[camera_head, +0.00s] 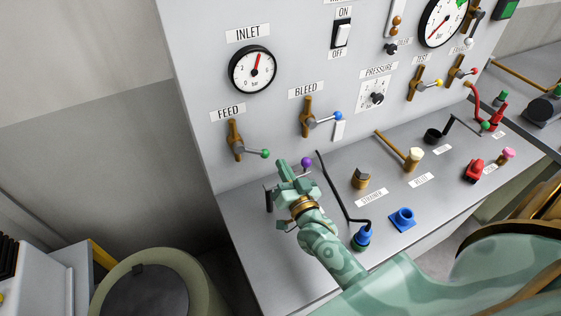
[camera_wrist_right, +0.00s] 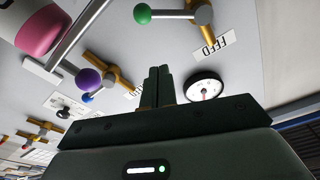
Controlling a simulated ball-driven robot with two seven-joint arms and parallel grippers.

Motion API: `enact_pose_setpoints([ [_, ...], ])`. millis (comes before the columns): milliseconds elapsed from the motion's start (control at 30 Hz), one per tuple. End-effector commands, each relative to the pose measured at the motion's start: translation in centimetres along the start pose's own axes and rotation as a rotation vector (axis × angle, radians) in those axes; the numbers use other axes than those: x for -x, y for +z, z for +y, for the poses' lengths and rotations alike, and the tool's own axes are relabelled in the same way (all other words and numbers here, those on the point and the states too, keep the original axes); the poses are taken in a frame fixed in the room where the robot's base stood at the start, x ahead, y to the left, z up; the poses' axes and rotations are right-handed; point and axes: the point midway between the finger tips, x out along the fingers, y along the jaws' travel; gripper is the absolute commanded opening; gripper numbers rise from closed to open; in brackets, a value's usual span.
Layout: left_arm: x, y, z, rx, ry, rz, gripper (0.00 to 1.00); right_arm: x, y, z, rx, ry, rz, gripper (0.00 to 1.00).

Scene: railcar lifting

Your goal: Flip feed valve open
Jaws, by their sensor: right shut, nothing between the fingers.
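The feed valve (camera_head: 235,143) is on the upright panel under the FEED label. It has a brass body on a vertical line and a grey lever ending in a green knob (camera_head: 265,153). The lever sticks out to the right, across the line. In the right wrist view the green knob (camera_wrist_right: 142,13) is at the top, ahead of the fingers. My right gripper (camera_head: 283,168) is below and right of the feed valve, apart from it. Its dark fingers (camera_wrist_right: 160,85) are shut and empty. My left gripper is not in view.
A purple knob (camera_head: 306,163) is close to the right of my right gripper. The bleed valve (camera_head: 308,117) with a blue knob is farther right. The inlet gauge (camera_head: 252,69) is above the feed valve. Strainer and other fittings stand on the sloping console (camera_head: 325,270).

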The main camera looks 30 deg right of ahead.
Motion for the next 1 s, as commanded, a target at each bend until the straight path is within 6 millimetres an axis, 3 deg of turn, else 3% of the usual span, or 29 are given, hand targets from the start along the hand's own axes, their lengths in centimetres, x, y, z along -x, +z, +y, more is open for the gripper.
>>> enact_pose_setpoints([
  [300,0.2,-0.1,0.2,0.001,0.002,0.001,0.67,0.8,0.1,0.5,0.008,0.006,-0.013,0.0],
  [433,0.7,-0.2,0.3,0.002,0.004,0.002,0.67,2.1,-2.4,2.0,-0.055,0.027,-0.052,0.0],
  [600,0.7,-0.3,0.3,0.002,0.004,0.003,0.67,2.1,-3.9,1.3,-0.2,0.013,-0.146,0.0],
  [1000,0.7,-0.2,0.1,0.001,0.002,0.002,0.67,2.1,-3.3,1.0,-0.235,0.011,-0.189,0.0],
])
